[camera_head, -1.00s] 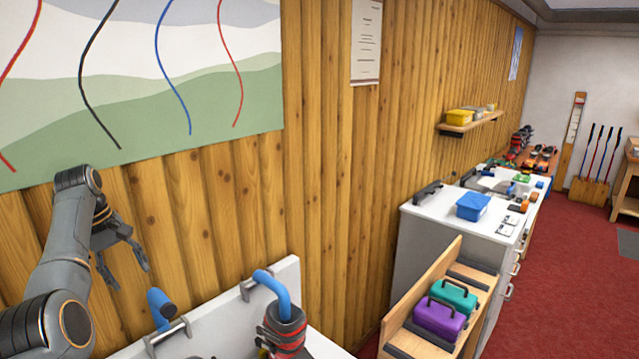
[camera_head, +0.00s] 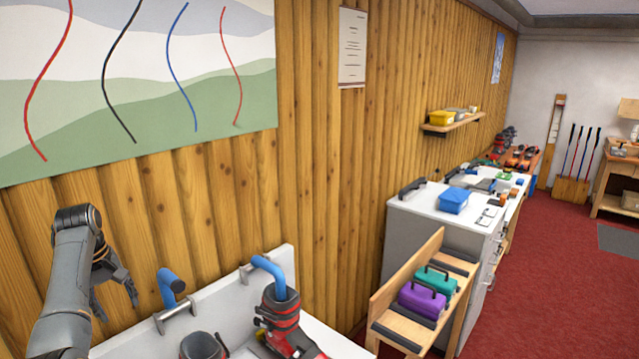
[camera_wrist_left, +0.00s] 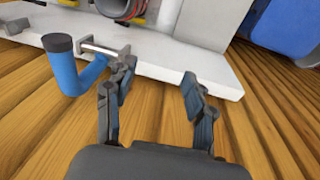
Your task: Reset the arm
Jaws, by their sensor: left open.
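My left gripper (camera_head: 117,292) is at the lower left of the head view, fingers pointing down and right, open and empty. In the left wrist view its two fingers (camera_wrist_left: 160,95) are spread apart with nothing between them. A blue tube (camera_wrist_left: 68,70) on a metal bracket shows beside the left finger there. The same blue tube (camera_head: 170,287) stands to the right of the gripper in the head view. I cannot tell exactly how far apart they are. My right gripper is in neither view.
A white bench with an upright back panel (camera_head: 240,287) holds red-and-black boots (camera_head: 282,318) and a second blue tube (camera_head: 270,268). To the right are a wooden bench (camera_head: 385,298) with purple and teal cases, a white counter (camera_head: 420,204), and open red carpet (camera_head: 560,270).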

